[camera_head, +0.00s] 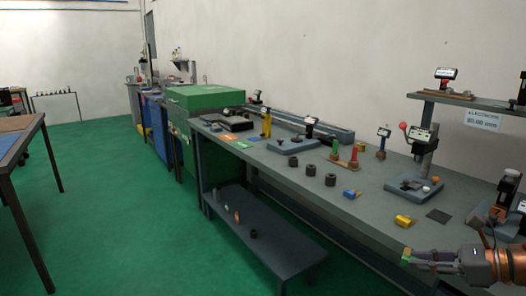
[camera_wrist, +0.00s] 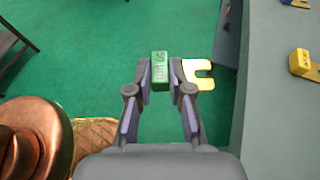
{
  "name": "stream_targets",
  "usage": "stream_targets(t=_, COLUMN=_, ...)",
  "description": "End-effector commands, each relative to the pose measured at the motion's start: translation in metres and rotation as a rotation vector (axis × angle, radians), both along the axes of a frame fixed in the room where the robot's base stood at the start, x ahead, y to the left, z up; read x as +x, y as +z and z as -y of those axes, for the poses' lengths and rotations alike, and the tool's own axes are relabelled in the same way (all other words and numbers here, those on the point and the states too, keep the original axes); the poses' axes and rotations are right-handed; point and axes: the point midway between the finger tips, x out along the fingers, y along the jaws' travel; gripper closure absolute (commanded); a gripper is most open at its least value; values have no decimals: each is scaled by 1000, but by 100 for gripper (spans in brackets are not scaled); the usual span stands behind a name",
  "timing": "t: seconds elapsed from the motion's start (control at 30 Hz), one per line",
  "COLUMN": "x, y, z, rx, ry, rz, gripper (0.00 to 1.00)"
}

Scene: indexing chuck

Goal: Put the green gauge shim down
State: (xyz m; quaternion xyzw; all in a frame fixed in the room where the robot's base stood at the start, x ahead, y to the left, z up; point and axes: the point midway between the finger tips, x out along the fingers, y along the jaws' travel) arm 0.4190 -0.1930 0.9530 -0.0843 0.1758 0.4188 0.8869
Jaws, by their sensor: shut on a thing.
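The green gauge shim (camera_wrist: 160,71) has a green labelled block and a yellow forked plate that sticks out to the right in the wrist view. My gripper (camera_wrist: 161,78) is shut on the green block, one finger on each side. In the head view the shim (camera_head: 406,254) shows small at the tips of my gripper (camera_head: 412,258), at the front edge of the grey bench (camera_head: 300,175). In the wrist view the green floor lies beneath the shim, and the bench is to the right. The shim is apart from the bench top there.
A yellow block (camera_head: 403,221) lies on the bench near my gripper, beside a dark square plate (camera_head: 438,215). A gauge stand (camera_head: 415,180) stands behind. A low shelf (camera_head: 265,235) is under the bench.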

Motion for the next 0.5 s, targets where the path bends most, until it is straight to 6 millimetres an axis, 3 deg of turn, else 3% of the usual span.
stream_targets(t=0.27, x=28, y=-7, z=-10, rx=2, ry=-48, rz=-1, gripper=100)
stream_targets(t=0.5, x=66, y=-14, z=-30, rx=4, ry=-106, rz=-1, gripper=100)
